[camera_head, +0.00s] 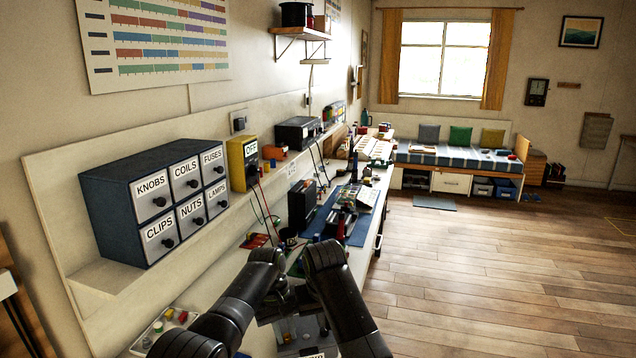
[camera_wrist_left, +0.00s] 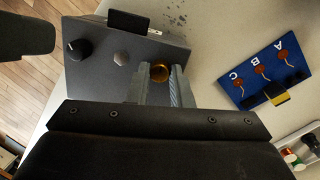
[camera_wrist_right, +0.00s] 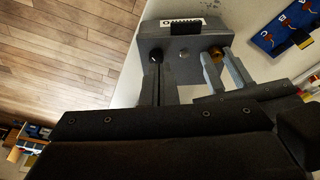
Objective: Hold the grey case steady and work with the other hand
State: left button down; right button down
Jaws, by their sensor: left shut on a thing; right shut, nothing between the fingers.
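The grey case (camera_wrist_left: 110,58) lies on the light bench top; it also shows between my arms in the head view (camera_head: 305,328). Its face carries a black knob (camera_wrist_left: 79,49), a small grey hex piece (camera_wrist_left: 121,58) and a brass knob (camera_wrist_left: 159,71). My left gripper (camera_wrist_left: 158,80) is shut on the brass knob, one finger each side. My right gripper (camera_wrist_right: 158,72) is shut and empty, its fingertips at the black knob; whether they touch it I cannot tell. A white label (camera_wrist_right: 183,24) on the case is only partly readable.
A blue board (camera_wrist_left: 265,73) marked A, B, C lies beside the case. A tray (camera_head: 165,328) of coloured parts is at the near left. A labelled drawer cabinet (camera_head: 150,200) stands on the shelf at left. Open floor (camera_head: 480,270) lies to the right.

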aim_at(323, 338)
jog(key=shift+r, duration=0.25)
jog(key=shift+w+d+f, duration=0.1)
jog(key=shift+d+f, duration=0.15)
jog(key=shift+f, duration=0.75)
jog(key=shift+w+d+f, duration=0.1)
jog(key=shift+d+f, duration=0.1)
jog(key=shift+f, duration=0.8)
jog(key=shift+w+d+f, duration=0.1)
jog(key=shift+d+f, duration=0.15)
jog(key=shift+f, duration=0.75)
jog(key=shift+w+a, duration=0.25)
jog(key=shift+w, duration=0.35)
jog(key=shift+a, duration=0.35)
jog(key=shift+s, duration=0.2)
